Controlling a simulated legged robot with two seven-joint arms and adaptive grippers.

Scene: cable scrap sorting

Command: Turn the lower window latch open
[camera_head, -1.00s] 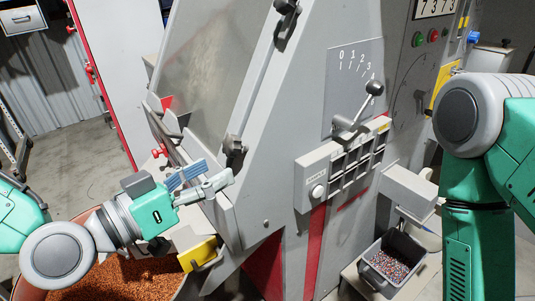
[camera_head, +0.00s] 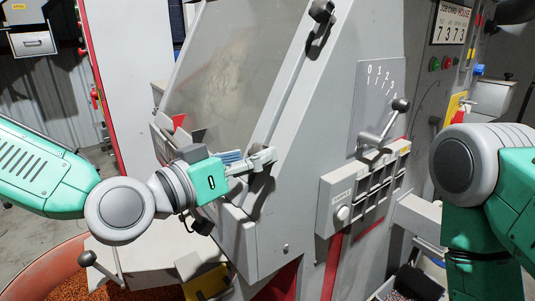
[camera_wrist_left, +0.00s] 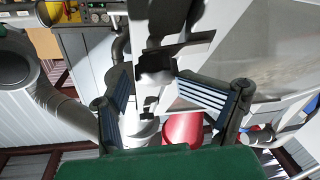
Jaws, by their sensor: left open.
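The window (camera_head: 245,70) is a cloudy pane in the sloping grey machine housing. Its upper latch (camera_head: 320,14) is a dark knob near the top of the frame. The lower latch is mostly hidden behind my left gripper in the head view. In the left wrist view a dark latch part (camera_wrist_left: 157,65) shows just beyond and between the fingers. My left gripper (camera_head: 262,158) is open at the lower edge of the window frame, and its blue-padded fingers also show apart in the left wrist view (camera_wrist_left: 150,82). I cannot tell whether they touch the latch.
A lever with a black knob (camera_head: 400,105) and a grey switch box (camera_head: 365,185) are right of the window. An orange-rimmed tub (camera_head: 38,268) of granules and a yellow part (camera_head: 207,283) lie below my left arm. My right arm stands at the right.

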